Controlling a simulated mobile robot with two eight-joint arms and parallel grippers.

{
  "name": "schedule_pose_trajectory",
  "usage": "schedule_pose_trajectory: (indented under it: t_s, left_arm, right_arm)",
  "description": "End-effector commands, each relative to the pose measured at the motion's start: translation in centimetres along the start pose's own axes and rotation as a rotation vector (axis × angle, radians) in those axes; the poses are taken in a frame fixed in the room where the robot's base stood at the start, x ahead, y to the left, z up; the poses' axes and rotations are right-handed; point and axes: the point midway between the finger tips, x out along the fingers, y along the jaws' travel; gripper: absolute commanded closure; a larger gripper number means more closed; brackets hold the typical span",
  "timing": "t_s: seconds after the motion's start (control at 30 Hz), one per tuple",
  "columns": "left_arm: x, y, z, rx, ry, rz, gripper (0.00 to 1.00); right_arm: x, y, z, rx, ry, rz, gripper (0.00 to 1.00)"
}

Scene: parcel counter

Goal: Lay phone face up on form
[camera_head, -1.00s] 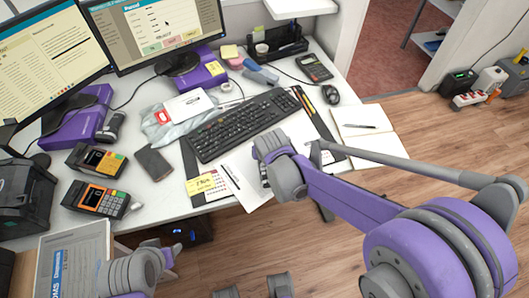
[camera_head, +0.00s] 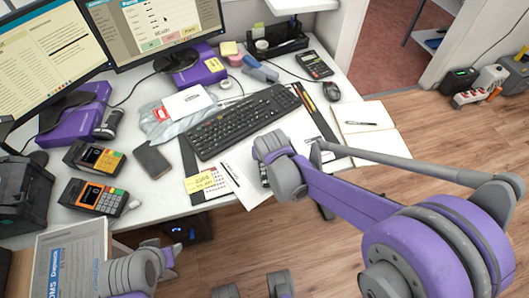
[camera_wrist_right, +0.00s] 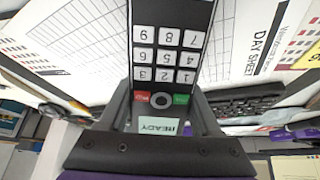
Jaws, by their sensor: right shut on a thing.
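In the right wrist view, my right gripper (camera_wrist_right: 160,105) is shut on a dark phone (camera_wrist_right: 168,30). Its number keys, red and green keys and a small screen reading READY face the camera. In the head view the phone is hidden behind my right wrist (camera_head: 278,165), over the desk's front edge. A white paper (camera_head: 240,172), perhaps the form, lies just left of that wrist. In the wrist view a printed sheet with a grid and the words DAY SHEET (camera_wrist_right: 255,45) lies beyond the phone. My left gripper (camera_head: 172,256) is at the lower left, its fingers unclear.
A keyboard (camera_head: 243,122) lies behind the right gripper, with a mouse (camera_head: 331,91) and open notebook (camera_head: 370,130) to its right. A yellow-marked card (camera_head: 206,184), a dark flat item (camera_head: 152,159) and two card terminals (camera_head: 94,198) are to the left.

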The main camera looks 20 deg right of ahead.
Motion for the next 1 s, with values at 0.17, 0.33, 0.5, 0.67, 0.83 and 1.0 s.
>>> schedule_pose_trajectory:
  t_s: [0.17, 0.33, 0.5, 0.67, 0.83, 1.0]
  left_arm:
    - [0.3, 0.0, 0.1, 0.000, -0.001, 0.000, 0.50]
    - [0.4, 0.0, 0.2, 0.000, -0.001, 0.000, 0.50]
    - [0.4, 0.0, 0.2, 0.000, -0.001, 0.000, 0.50]
    - [0.4, 0.0, 0.2, 0.000, -0.001, 0.000, 0.50]
    - [0.1, 0.0, 0.1, 0.000, -0.001, 0.000, 0.50]
    - [-0.6, 0.0, -0.3, 0.000, 0.002, 0.000, 0.50]
  right_arm:
    - [0.4, 0.0, 0.2, 0.000, 0.000, 0.000, 1.00]
    - [0.5, 0.0, 0.3, 0.000, 0.000, 0.000, 0.25]
    - [0.5, 0.0, 0.3, 0.000, 0.000, 0.000, 0.00]
    - [0.5, 0.0, 0.3, 0.000, 0.000, 0.000, 0.00]
    - [-0.5, 0.0, 0.2, 0.000, 0.000, 0.000, 0.00]
    - [-3.5, 0.0, 0.2, 0.000, 0.001, 0.000, 0.00]
